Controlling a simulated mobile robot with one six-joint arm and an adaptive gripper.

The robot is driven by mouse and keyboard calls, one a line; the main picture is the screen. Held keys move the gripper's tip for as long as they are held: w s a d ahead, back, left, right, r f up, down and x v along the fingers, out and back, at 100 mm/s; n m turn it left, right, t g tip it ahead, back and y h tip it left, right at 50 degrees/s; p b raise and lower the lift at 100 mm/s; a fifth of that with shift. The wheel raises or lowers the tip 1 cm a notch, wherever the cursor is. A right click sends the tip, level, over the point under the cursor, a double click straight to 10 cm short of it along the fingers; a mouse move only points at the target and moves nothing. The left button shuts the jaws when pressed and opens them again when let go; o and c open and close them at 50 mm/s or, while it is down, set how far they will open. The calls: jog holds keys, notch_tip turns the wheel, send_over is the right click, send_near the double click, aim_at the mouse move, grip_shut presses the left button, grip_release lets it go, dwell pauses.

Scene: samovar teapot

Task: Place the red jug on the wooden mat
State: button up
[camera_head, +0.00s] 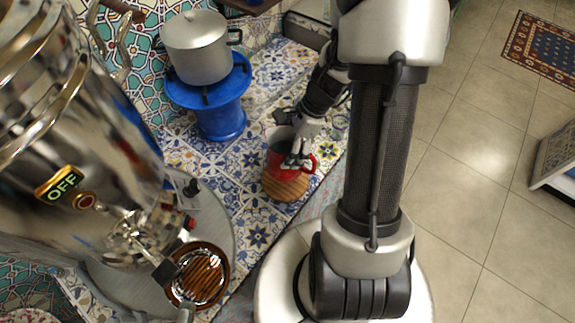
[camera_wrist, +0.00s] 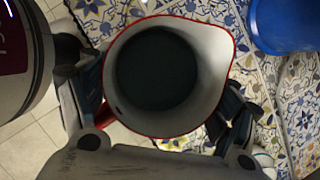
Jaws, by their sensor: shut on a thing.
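The red jug (camera_head: 281,166) stands upright over the round wooden mat (camera_head: 286,188) in the head view. It looks to be on the mat, but I cannot tell whether its base touches. My gripper (camera_head: 296,158) is shut on the jug at its right side, near the red handle. In the wrist view the jug (camera_wrist: 166,78) shows from above, with a red rim, a white inside and a dark bottom. My gripper's fingers (camera_wrist: 160,105) lie on both sides of it. The mat is hidden in the wrist view.
A large metal samovar (camera_head: 75,130) with an "OFF" label stands at left. A blue stand (camera_head: 221,118) holds a silver pot (camera_head: 200,48) behind the jug. A brown dish (camera_head: 198,276) sits under the samovar's tap. The tiled counter (camera_head: 240,208) around the mat is mostly clear.

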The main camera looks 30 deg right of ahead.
jog(key=shift+f+b, duration=1.6)
jog(key=shift+f, duration=2.5)
jog(key=shift+f, duration=0.15)
jog(key=o, duration=1.8)
